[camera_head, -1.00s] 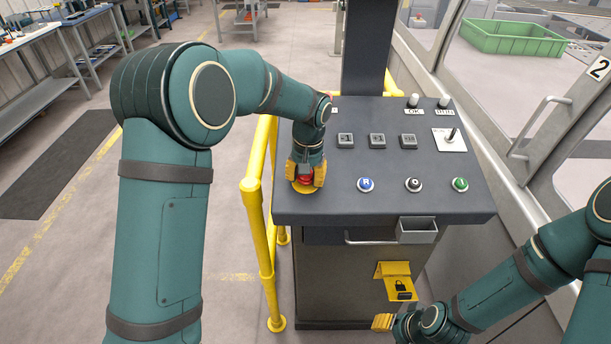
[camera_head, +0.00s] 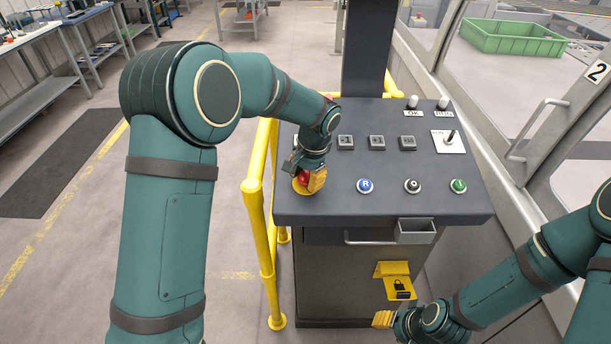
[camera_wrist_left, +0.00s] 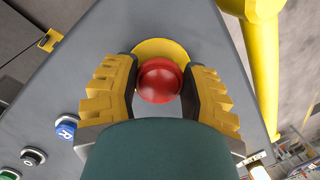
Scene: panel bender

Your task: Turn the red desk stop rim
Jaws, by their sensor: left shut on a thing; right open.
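The red desk stop (camera_wrist_left: 160,80) is a round mushroom button on a yellow base disc (camera_wrist_left: 160,49). It sits at the left front corner of the grey desk panel (camera_head: 330,210). In the left wrist view the yellow fingers of my left gripper (camera_wrist_left: 160,88) are on both sides of the red rim, shut on it. In the head view my left gripper (camera_head: 310,180) points down over the stop (camera_head: 303,177) and partly hides it. My right gripper (camera_head: 388,320) is open and empty, low in front of the cabinet, near the yellow lock bracket (camera_head: 397,280).
Blue (camera_head: 365,186), black (camera_head: 413,186) and green (camera_head: 459,185) buttons lie right of the stop. Several square grey keys and a lever switch (camera_head: 451,136) sit behind them. A yellow rail (camera_head: 260,215) runs along the desk's left side. A small grey tray (camera_head: 416,232) hangs at the front edge.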

